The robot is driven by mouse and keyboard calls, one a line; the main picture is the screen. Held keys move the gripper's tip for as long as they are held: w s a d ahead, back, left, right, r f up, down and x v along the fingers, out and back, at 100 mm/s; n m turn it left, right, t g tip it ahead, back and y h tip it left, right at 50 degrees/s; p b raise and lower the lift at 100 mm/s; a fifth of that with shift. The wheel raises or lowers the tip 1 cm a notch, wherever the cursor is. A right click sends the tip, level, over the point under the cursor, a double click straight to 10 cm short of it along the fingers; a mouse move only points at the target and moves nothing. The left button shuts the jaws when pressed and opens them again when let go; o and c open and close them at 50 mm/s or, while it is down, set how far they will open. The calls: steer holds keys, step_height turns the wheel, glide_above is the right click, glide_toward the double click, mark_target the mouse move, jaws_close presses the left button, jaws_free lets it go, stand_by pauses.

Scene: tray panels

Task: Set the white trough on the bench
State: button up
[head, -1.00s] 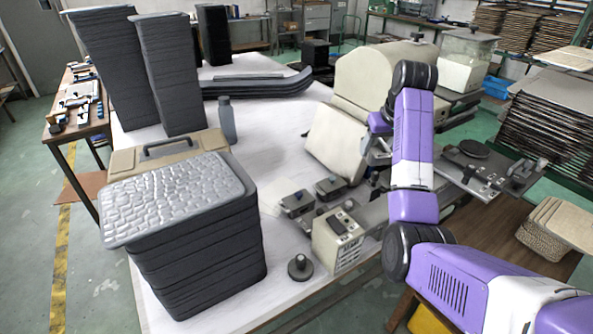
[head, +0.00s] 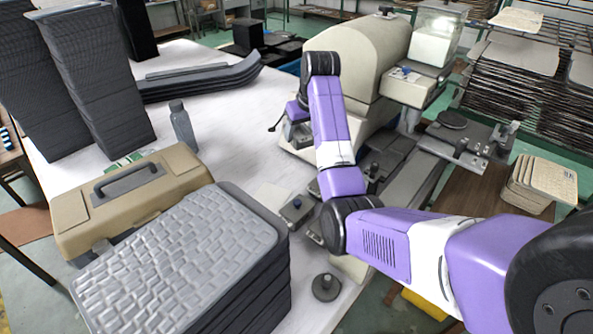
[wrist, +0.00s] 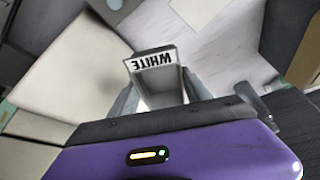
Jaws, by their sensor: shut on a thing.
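The label reads upside down. The gripper is shut on the trough, with a grey finger on each side. In the head view my purple arm hides most of the gripper, and I cannot make out the trough there. The hand is over the far right part of the bench (head: 228,125), beside the big cream machine. The bench has a white top.
A tan case (head: 130,195) and a stack of grey trays (head: 190,262) fill the bench's near left. A grey bottle (head: 183,128), dark tall stacks (head: 88,75) and curved dark panels (head: 200,80) stand farther back. The cream machine (head: 355,55) blocks the right. The bench middle is clear.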

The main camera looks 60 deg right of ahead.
step_height(320, 180, down, 15)
stand_by(0.5)
steer(key=shift+f, duration=0.15)
steer(key=o, duration=1.7)
steer(key=shift+s+r, duration=0.1)
steer(key=shift+r, duration=0.25)
steer(key=v, duration=1.1)
steer(key=shift+r+p, duration=0.25)
steer(key=shift+p, duration=0.1)
steer(key=shift+s+a, duration=0.1)
steer(key=shift+a, duration=0.05)
